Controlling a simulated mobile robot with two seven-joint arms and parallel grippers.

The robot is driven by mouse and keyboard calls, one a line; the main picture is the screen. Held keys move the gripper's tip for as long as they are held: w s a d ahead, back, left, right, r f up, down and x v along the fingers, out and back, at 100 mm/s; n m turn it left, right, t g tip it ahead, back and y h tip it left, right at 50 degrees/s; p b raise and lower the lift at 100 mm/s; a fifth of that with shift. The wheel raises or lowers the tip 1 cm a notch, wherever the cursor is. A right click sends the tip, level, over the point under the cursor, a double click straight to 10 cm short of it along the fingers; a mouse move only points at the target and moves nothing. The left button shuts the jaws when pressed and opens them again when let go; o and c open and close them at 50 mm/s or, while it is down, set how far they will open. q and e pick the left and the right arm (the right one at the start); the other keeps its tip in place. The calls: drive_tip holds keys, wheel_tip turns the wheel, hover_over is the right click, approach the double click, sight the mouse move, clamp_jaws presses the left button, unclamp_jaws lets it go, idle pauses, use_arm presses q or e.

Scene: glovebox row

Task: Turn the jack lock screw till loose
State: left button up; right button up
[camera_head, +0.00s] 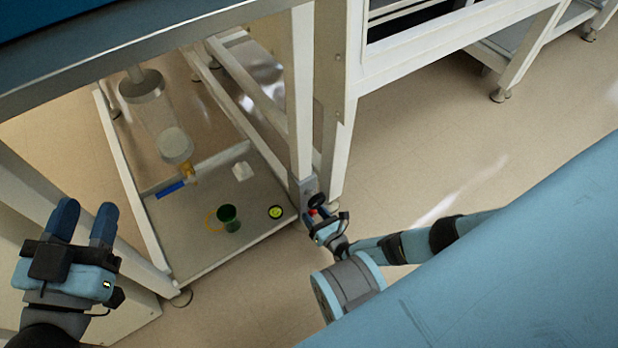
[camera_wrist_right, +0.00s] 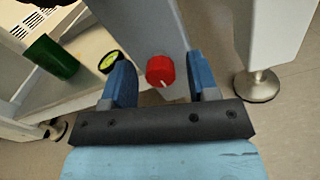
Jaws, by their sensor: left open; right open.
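The jack lock screw appears as a red round knob with a white mark (camera_wrist_right: 160,71) on the grey-white frame leg in the right wrist view. A bit of the red knob (camera_head: 312,212) also shows in the head view, low on the leg. My right gripper (camera_wrist_right: 162,84) is open, with one blue finger on each side of the knob. I cannot tell whether the fingers touch it. In the head view my right gripper (camera_head: 318,215) is at the leg, partly hidden by its own wrist. My left gripper (camera_head: 82,222) is open and empty at the far left.
A low shelf (camera_head: 200,255) left of the leg holds a green cup (camera_head: 229,218), a yellow-green round gauge (camera_head: 275,212), a white block (camera_head: 242,171) and a blue-handled valve (camera_head: 171,189) under a glass vessel. A levelling foot (camera_wrist_right: 257,86) stands right of the knob. Floor is clear at right.

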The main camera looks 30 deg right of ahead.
drive_tip(key=shift+w, duration=0.1)
drive_tip(key=c, duration=0.9)
drive_tip(key=shift+n, duration=0.3)
drive_tip(key=shift+a+n, duration=0.1)
drive_tip(key=shift+n, duration=3)
drive_tip(key=o, duration=0.9)
